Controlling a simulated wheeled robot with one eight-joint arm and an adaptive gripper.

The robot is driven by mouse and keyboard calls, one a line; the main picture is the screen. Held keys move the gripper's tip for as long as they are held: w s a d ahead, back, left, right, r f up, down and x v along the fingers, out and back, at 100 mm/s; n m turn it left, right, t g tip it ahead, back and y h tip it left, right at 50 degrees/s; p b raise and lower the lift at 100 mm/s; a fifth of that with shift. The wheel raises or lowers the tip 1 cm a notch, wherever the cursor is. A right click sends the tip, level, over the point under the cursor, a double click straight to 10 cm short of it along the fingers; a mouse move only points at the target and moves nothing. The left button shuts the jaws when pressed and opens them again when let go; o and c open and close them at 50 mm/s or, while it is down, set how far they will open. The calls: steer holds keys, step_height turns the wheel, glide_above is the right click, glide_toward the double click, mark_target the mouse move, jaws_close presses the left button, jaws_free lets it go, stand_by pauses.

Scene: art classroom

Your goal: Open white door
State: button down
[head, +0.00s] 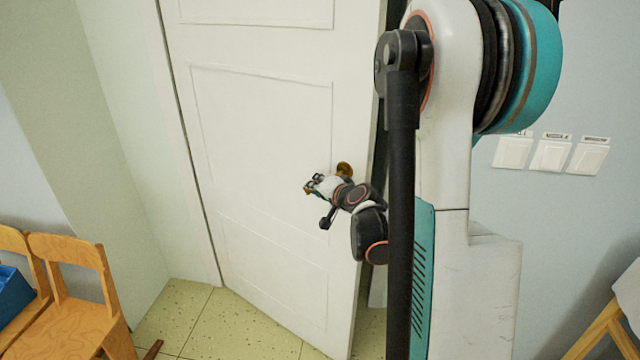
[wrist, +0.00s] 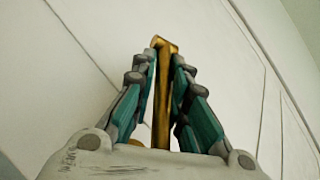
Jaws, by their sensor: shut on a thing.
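The white panelled door (head: 265,130) stands in the middle of the head view. Its right edge is away from the frame, with a dark gap beside it, so it is ajar. A brass handle (head: 344,169) is on its right side, mostly hidden by my gripper (head: 313,187). In the wrist view the brass handle (wrist: 163,95) runs between the two teal and grey fingers of my gripper (wrist: 165,65). The fingers are shut on it. The white door (wrist: 80,90) fills much of the background there.
Wooden chairs (head: 68,290) stand at the lower left, one with a blue bin (head: 14,297) on it. Light switches (head: 551,155) are on the wall at the right. A wooden-legged item (head: 603,330) is at the lower right. The tiled floor (head: 235,325) before the door is clear.

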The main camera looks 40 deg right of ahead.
steer(key=shift+s+d, duration=0.1)
steer(key=shift+s, duration=0.05)
steer(key=c, duration=1.6)
jaws_free()
steer(key=shift+d, duration=0.1)
steer(key=shift+s, duration=0.15)
steer(key=v, duration=1.2)
